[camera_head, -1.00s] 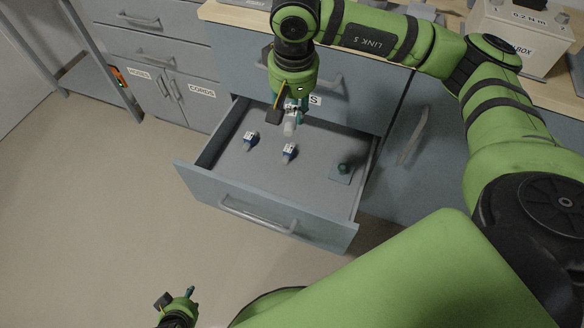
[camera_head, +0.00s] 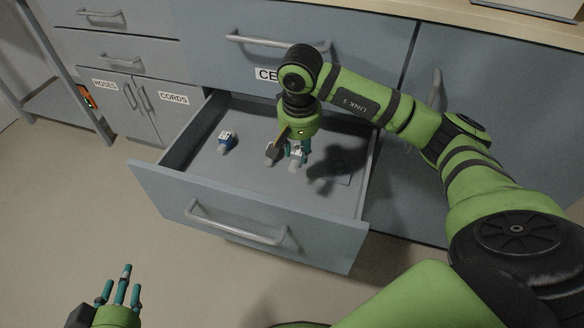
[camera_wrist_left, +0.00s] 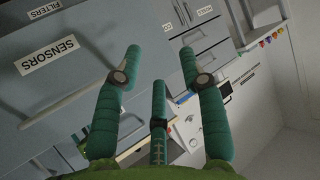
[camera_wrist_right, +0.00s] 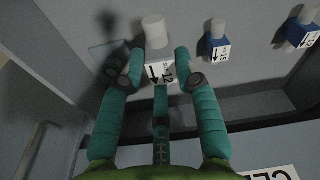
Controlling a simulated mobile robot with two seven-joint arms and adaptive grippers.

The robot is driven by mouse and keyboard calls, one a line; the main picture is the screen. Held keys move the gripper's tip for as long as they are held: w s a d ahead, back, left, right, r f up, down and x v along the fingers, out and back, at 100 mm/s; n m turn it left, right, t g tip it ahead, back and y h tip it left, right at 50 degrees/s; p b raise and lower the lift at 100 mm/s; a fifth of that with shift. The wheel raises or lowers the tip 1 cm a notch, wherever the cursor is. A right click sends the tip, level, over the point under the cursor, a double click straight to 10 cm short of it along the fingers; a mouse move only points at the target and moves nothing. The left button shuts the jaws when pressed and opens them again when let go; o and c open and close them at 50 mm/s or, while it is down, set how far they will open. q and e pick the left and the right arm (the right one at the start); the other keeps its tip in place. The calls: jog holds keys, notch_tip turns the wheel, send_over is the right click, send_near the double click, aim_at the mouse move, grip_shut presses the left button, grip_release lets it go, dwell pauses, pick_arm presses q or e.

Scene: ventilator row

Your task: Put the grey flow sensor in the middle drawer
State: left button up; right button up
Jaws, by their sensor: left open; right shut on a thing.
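The grey flow sensor (camera_wrist_right: 154,34), with a white label bearing an arrow and 12, is held between the fingers of my right gripper (camera_wrist_right: 160,78). In the head view my right gripper (camera_head: 297,156) is low inside the open drawer (camera_head: 165,198), with the grey sensor (camera_head: 297,163) at its fingertips. I cannot tell whether the sensor touches the drawer floor. My left gripper (camera_head: 121,283) is open and empty, in front of the drawer at lower left; it also shows in the left wrist view (camera_wrist_left: 160,72).
Two blue sensors lie in the drawer: one at left (camera_head: 226,140), one (camera_head: 272,150) beside my right gripper, partly hidden. In the right wrist view, a flat square (camera_wrist_right: 108,50) in shadow lies left of the grey sensor. The closed front above the drawer carries a partly hidden label (camera_head: 266,74).

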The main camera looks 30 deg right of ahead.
aim_at(299, 152)
notch_tip(299, 152, down, 3)
jog(key=shift+f+b, duration=0.1)
jog(key=shift+b, duration=0.2)
notch_tip(299, 152, down, 4)
jog(key=shift+r+b, duration=0.25)
jog(key=shift+b, duration=0.25)
pick_arm(q)
jog(key=w+d+r+m+t+h, duration=0.1)
jog(key=r+t, duration=0.4)
jog(key=r, duration=0.5)
jog(key=w+d+h, duration=0.1)
jog(key=d, duration=0.1)
jog(key=shift+d+t+h, duration=0.3)
jog(key=shift+t+h, duration=0.1)
pick_arm(e)
jog(key=shift+f, duration=0.15)
pick_arm(q)
jog(key=shift+w+r, duration=0.1)
pick_arm(e)
jog(key=shift+f, duration=0.15)
pick_arm(q)
jog(key=shift+d+r+t, duration=0.2)
jog(key=shift+r+t, duration=0.2)
jog(key=shift+r, duration=0.3)
pick_arm(e)
jog(key=o, duration=1.1)
